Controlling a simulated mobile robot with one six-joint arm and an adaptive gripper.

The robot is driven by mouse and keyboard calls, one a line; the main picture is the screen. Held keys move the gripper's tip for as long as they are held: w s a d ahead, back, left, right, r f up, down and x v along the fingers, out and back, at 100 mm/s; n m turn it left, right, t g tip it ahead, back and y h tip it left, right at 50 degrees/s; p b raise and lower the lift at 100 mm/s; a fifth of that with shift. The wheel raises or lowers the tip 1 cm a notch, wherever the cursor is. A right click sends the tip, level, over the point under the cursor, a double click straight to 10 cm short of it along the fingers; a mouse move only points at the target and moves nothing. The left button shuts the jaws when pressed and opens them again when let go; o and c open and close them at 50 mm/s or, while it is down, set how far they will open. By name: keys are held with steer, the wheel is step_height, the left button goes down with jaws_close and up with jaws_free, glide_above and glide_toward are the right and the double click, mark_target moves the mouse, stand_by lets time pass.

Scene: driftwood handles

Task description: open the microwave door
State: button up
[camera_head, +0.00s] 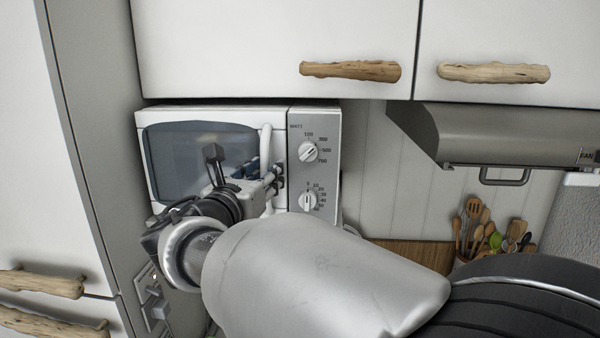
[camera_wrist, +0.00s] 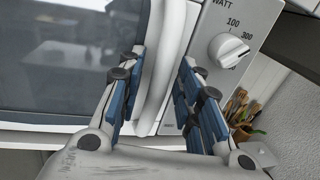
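The white microwave (camera_head: 140,135) stands under the wall cupboards with its dark-windowed door (camera_head: 185,165) shut. The door's white upright handle (camera_head: 266,145) is at the door's right edge, beside the grey control panel (camera_head: 315,180). My gripper (camera_head: 268,178) is in front of the handle, and my arm hides the lower part of the microwave. In the wrist view, my gripper (camera_wrist: 160,78) is open, with one blue-padded finger on each side of the handle (camera_wrist: 170,50). Gaps show between the pads and the handle; the fingers look apart from it.
Two knobs (camera_head: 308,151) are on the panel just right of the handle. Cupboards with a driftwood handle (camera_head: 350,70) hang above. A tall white cabinet (camera_head: 45,150) stands left. A range hood (camera_head: 500,135) and a pot of utensils (camera_head: 478,245) are at right.

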steer(key=shift+w+f, duration=0.1)
steer(key=shift+w, duration=0.05)
steer(key=shift+c, duration=1.2)
jaws_close()
